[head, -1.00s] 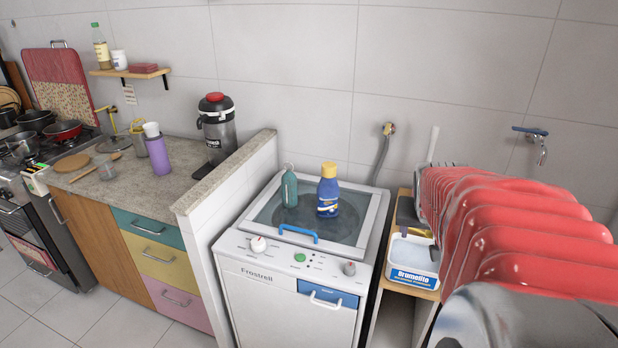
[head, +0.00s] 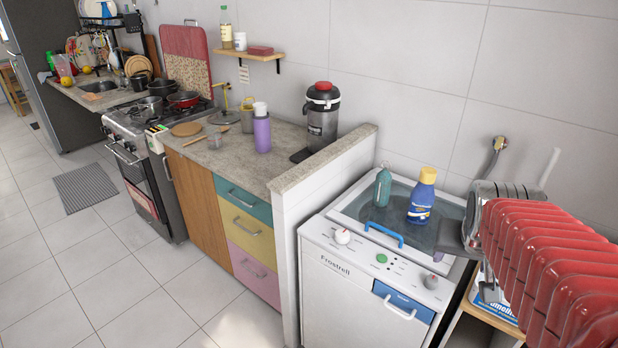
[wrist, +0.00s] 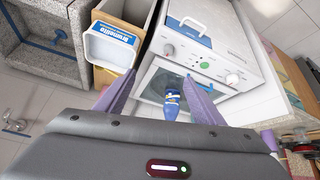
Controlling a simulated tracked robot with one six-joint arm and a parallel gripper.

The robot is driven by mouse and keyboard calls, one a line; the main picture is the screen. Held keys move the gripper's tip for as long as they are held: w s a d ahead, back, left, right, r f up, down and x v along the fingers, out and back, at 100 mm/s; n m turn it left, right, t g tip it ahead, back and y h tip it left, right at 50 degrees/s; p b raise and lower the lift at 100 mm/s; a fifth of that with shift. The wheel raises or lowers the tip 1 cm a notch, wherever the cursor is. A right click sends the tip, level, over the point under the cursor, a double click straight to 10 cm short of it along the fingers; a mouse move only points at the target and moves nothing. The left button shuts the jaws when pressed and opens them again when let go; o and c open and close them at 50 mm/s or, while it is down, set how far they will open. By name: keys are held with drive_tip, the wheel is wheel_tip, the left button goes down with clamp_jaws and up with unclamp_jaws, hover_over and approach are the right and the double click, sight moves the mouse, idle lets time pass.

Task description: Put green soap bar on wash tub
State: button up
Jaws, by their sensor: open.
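A grey stone tub with basins (wrist: 40,62), likely the wash tub, is at the upper left of the wrist view. It is out of the head view. My gripper (wrist: 160,78) is open and empty, its two fingers spread above the washing machine (head: 345,285). In the head view my red arm hides part of the machine's right side.
A blue bottle with a yellow cap (head: 421,197) and a teal bottle (head: 382,187) stand on the machine's lid. A white box with a blue label (wrist: 110,46) sits on a wooden stand right of the machine. Open floor (head: 140,290) lies at left.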

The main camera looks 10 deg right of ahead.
drive_tip(key=s+a+n+y, duration=0.2)
drive_tip(key=s+a+n, duration=0.1)
drive_tip(key=a, duration=0.7)
drive_tip(key=s+a+n+y, duration=0.1)
drive_tip(key=s+a+n, duration=0.2)
drive_tip(key=a, duration=0.8)
drive_tip(key=shift+a+y, duration=0.2)
drive_tip(key=shift+y, duration=0.2)
drive_tip(key=shift+o, duration=0.4)
drive_tip(key=shift+s+f, duration=0.1)
